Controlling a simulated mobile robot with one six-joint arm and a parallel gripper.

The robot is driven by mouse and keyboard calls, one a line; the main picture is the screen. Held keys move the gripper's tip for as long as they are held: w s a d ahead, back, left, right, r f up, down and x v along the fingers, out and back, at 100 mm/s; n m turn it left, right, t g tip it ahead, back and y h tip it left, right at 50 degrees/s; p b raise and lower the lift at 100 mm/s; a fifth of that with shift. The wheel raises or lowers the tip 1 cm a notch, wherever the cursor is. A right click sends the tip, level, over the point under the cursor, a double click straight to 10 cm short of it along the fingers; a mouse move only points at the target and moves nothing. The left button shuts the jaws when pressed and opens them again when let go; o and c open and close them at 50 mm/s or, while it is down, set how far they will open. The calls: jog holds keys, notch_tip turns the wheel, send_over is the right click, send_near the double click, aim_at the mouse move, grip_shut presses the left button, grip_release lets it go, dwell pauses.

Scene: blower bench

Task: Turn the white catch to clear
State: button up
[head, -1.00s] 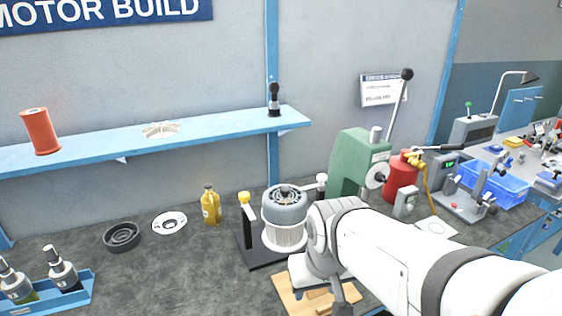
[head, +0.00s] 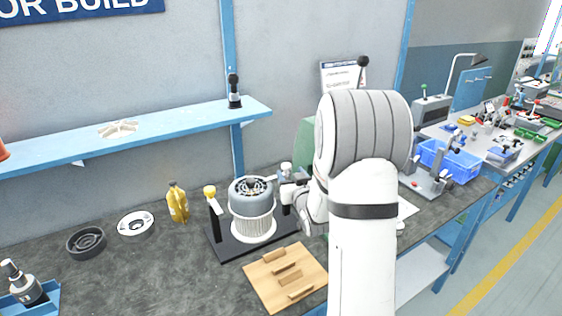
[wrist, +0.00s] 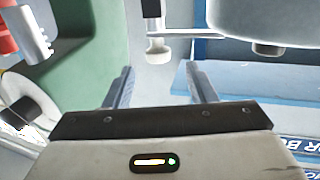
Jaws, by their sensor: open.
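The white catch (head: 286,167) tops the post to the right of the motor (head: 252,210), which stands on a black base plate. In the wrist view the white catch (wrist: 158,50) hangs from a dark stem, just past my fingertips and in line with the gap between them. My gripper (wrist: 159,68) is open and empty, with one finger to each side of that line. In the head view my gripper (head: 288,190) is close to the white catch, partly hidden by my wrist. A yellow catch (head: 210,192) tops the left post.
The green press (wrist: 85,75) is close on the left in the wrist view and mostly hidden behind my arm in the head view. A wooden board (head: 262,284) lies in front of the motor. A yellow bottle (head: 178,204) and round parts stand to the left.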

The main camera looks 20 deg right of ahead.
jog(key=shift+w+d, duration=0.2)
jog(key=shift+w, duration=0.2)
jog(key=w+p, duration=0.2)
jog(key=w, duration=0.5)
jog(key=shift+d, duration=0.2)
grip_shut()
